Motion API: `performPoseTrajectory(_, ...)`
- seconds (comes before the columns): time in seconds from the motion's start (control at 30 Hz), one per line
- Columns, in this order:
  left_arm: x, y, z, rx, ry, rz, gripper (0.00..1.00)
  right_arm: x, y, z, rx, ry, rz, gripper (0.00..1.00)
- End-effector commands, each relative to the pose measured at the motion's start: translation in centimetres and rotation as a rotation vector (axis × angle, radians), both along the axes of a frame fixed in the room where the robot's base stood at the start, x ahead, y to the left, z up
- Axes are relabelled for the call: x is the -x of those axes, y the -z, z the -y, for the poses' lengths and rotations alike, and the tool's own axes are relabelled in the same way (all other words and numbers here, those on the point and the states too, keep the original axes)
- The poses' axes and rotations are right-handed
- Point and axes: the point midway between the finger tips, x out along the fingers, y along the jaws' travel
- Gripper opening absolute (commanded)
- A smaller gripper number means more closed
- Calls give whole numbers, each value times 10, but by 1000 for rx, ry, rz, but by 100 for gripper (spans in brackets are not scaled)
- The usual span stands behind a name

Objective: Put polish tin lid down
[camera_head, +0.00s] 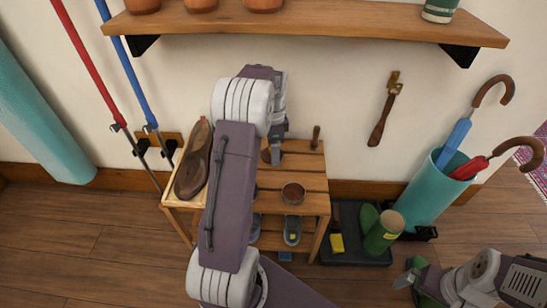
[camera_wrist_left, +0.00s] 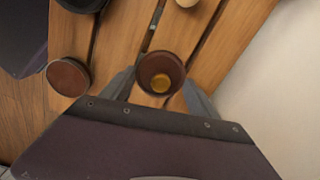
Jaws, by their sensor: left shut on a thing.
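My left gripper (camera_wrist_left: 160,88) is shut on a round, dark reddish-brown piece (camera_wrist_left: 149,66), which looks like the polish tin lid. It is hollow, with a yellowish patch inside, and is over the slatted wooden bench. In the head view my left gripper (camera_head: 275,152) is at the back of the bench by the wall, and my arm hides much of it. A round brown tin (camera_head: 293,193) stands apart on the bench's front slats; it also shows in the left wrist view (camera_wrist_left: 68,77). My right gripper (camera_head: 408,279) is low at the right, its opening unclear.
The slatted bench (camera_head: 318,205) has a brown shoe (camera_head: 193,160) at its left end and a small upright brown handle (camera_head: 315,138) at the back. A shelf (camera_head: 330,22) overhangs.

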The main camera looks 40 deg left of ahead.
Motion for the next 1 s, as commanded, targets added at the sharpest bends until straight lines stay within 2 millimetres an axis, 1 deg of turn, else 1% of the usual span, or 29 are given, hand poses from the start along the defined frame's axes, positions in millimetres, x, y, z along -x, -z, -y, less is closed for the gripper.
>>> performPoseTrajectory(0.03,0,21,0,1,0,-2,32,0,19,0,0,0,0,100)
performPoseTrajectory(0.1,0,28,0,0,0,0,32,0,24,0,0,0,-1,100)
performPoseTrajectory(0.23,0,23,0,0,0,0,32,0,19,0,0,0,-1,100)
performPoseTrajectory(0.43,0,26,1,1,0,-1,32,0,18,0,0,0,0,100)
performPoseTrajectory(0.47,0,25,1,0,0,0,77,0,18,0,0,0,0,100)
performPoseTrajectory(0.5,0,25,1,0,0,0,89,0,18,0,0,0,0,100)
performPoseTrajectory(0.53,0,25,1,0,0,0,91,0,18,0,0,0,0,100)
performPoseTrajectory(0.87,0,23,0,-1,0,1,91,0,19,0,0,0,0,100)
performPoseTrajectory(0.97,0,11,0,-1,0,1,91,0,10,0,0,0,0,100)
performPoseTrajectory(1.0,0,4,0,-1,0,1,91,0,5,0,0,0,0,100)
